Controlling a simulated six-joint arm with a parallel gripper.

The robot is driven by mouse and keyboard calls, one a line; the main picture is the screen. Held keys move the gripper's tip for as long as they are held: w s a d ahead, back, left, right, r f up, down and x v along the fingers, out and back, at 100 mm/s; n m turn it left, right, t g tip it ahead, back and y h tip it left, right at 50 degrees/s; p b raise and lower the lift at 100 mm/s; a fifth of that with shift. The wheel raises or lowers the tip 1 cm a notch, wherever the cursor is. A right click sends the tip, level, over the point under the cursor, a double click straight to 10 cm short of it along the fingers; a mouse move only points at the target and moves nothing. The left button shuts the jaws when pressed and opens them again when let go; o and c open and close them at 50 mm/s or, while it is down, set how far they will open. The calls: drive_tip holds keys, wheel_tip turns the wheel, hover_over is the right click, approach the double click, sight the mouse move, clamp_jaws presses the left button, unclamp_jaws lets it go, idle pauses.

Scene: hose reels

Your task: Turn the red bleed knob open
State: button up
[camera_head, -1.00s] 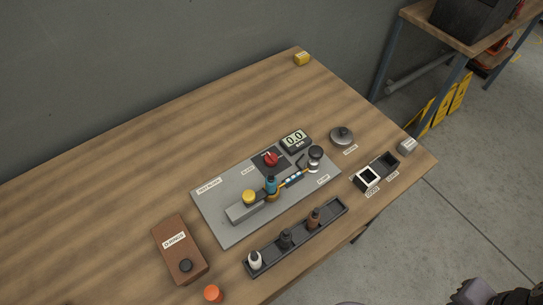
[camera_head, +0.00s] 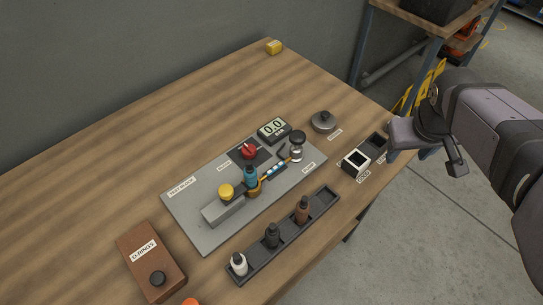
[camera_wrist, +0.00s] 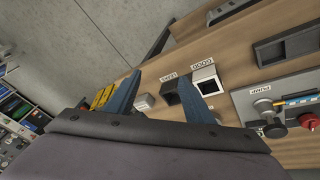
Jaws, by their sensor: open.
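The red bleed knob (camera_head: 249,153) sits on a dark square plate at the back of the grey test block panel (camera_head: 190,225), with a pale pointer mark on top. It also shows at the right edge of the wrist view (camera_wrist: 308,120). My gripper (camera_head: 394,152) is at the table's right edge, beside the two small bins and well to the right of the knob. In the wrist view its two blue-grey fingers (camera_wrist: 160,78) are apart with nothing held between them. The digital gauge (camera_head: 273,129) behind the knob reads 0.0.
A blue fitting (camera_head: 250,176), a yellow cap (camera_head: 226,191) and a black-topped pump (camera_head: 297,140) stand close to the knob. A bottle tray (camera_head: 285,235) lies in front, an O-rings box (camera_head: 150,262) front left. The table's back left is clear.

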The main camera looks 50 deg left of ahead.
drive_tip(key=s+a+n+y+b, duration=0.2)
drive_tip(key=s+a+n+b, duration=0.1)
drive_tip(key=a, duration=1)
drive_tip(key=n+g+y+b, duration=0.1)
drive_tip(key=n+g+b, duration=0.1)
drive_tip(key=n+g, duration=0.1)
approach(249, 148)
drive_tip(key=f, duration=0.1)
drive_tip(key=shift+x, duration=3.95)
drive_tip(key=shift+a, duration=0.15)
drive_tip(key=c, duration=1)
drive_tip(key=shift+c, duration=0.2)
